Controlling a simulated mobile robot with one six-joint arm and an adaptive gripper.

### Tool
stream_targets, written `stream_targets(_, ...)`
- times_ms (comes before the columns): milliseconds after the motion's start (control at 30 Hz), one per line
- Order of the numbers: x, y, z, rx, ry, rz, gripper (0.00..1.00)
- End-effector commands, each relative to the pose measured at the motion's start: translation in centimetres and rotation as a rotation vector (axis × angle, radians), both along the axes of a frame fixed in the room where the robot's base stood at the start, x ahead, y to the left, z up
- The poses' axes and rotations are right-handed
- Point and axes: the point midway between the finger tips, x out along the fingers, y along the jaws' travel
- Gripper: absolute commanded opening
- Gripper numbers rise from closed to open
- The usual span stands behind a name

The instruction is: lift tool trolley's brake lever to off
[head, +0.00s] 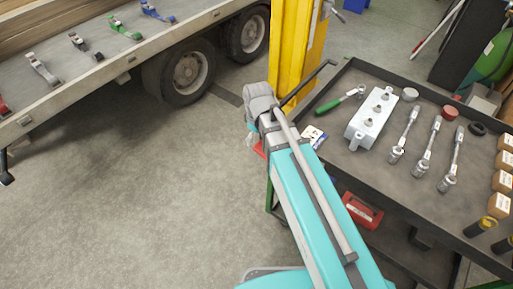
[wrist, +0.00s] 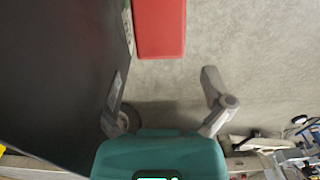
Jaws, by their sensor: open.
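The tool trolley (head: 325,170) is a dark tray-topped cart on the right of the head view. Its dark body fills the left of the wrist view (wrist: 55,80). A red block (wrist: 160,28) shows at the top of the wrist view, beyond my fingers; I cannot tell whether it is the brake lever. A small red part (head: 259,149) shows beside my arm near the trolley's left corner. My gripper (wrist: 163,88) is open and empty. Its left finger is close to the trolley's dark side, its right finger over bare floor. My arm hides part of the trolley's near-left side.
On the trolley top lie a metal block (head: 370,118), a green-handled ratchet (head: 329,106) and several other tools. A red box (head: 363,211) is on the lower level. A yellow post (head: 296,45) stands behind, a flatbed trailer (head: 108,62) at upper left. Floor at left is clear.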

Motion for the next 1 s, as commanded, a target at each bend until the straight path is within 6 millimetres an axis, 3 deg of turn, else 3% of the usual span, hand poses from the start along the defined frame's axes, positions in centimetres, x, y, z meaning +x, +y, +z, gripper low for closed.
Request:
stream_targets(400, 0.0, 0.0, -3.2, 0.000, 0.000, -0.001, 1.00)
stream_targets(967, 0.0, -0.1, -3.8, 0.000, 0.000, -0.001, 1.00)
stream_targets(1000, 0.0, -0.1, -3.8, 0.000, 0.000, -0.001, 0.96)
